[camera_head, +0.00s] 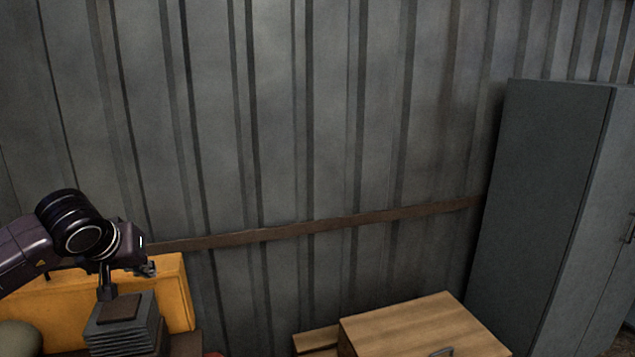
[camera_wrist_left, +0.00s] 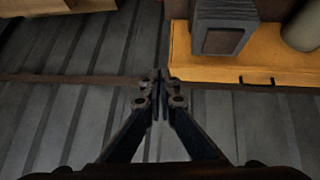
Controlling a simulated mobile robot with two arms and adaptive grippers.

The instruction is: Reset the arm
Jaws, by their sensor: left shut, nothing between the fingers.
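My left arm comes in from the left in the head view. Its gripper (camera_head: 146,269) is at the lower left, in front of a yellow case and above a grey stack. In the left wrist view the two fingers of my left gripper (camera_wrist_left: 160,82) meet at their tips. It is shut with nothing between the fingers. My right gripper is in neither view.
A yellow case (camera_head: 175,285) stands at the lower left behind a grey stacked block (camera_head: 125,335). A wooden box (camera_head: 420,325) is at the bottom middle. A grey cabinet (camera_head: 545,190) stands at the right. A corrugated metal wall (camera_head: 320,120) fills the background.

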